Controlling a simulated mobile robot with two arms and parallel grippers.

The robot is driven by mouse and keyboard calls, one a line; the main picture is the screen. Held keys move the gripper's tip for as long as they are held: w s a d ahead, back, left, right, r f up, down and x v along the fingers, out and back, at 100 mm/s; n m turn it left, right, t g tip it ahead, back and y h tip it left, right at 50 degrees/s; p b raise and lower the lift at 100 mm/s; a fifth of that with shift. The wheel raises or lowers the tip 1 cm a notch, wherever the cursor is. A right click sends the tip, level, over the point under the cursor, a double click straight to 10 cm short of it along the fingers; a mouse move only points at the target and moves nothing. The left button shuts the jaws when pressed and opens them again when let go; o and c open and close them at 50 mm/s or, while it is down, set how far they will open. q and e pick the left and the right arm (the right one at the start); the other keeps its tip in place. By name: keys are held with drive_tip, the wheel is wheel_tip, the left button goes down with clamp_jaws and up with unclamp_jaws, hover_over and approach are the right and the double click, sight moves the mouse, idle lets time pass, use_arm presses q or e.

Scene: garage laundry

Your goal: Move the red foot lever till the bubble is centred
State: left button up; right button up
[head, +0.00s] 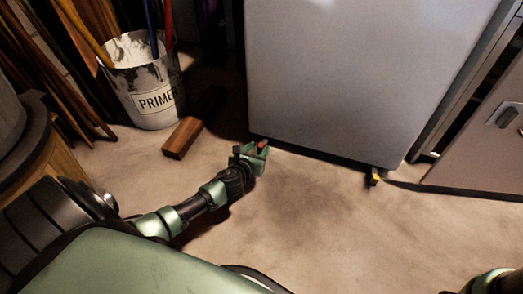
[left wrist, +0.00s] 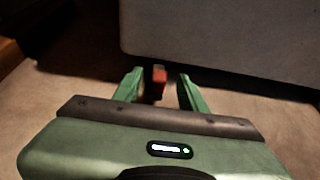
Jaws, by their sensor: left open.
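The red foot lever (head: 262,145) sticks out under the lower left front corner of a grey appliance (head: 340,80). In the left wrist view the lever (left wrist: 159,76) shows as a small red block between my fingertips. My left gripper (head: 253,151) is open, low over the floor at that corner. Its two green fingers (left wrist: 160,90) stand on either side of the lever, with a gap visible on both sides. I cannot tell whether either finger touches it. No bubble or level shows in either view. My right gripper is out of view.
A yellow foot lever (head: 375,178) is under the appliance's right corner. A primer bucket (head: 152,100) holding poles and a brown wooden block (head: 186,136) stand left of my gripper. A cabinet (head: 480,150) is at the right. The floor (head: 310,215) in front is clear.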

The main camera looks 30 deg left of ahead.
sight(260, 146)
use_arm(q)
drive_tip(key=b+x, duration=0.1)
drive_tip(key=x, duration=0.1)
drive_tip(key=shift+w+a+f, duration=0.1)
drive_tip(key=shift+w+f, duration=0.2)
drive_tip(key=shift+w+a+b, duration=0.1)
drive_tip(key=shift+w+b, duration=0.3)
drive_tip(key=shift+w, duration=0.05)
clamp_jaws()
drive_tip(key=shift+f, duration=0.1)
idle(0.8)
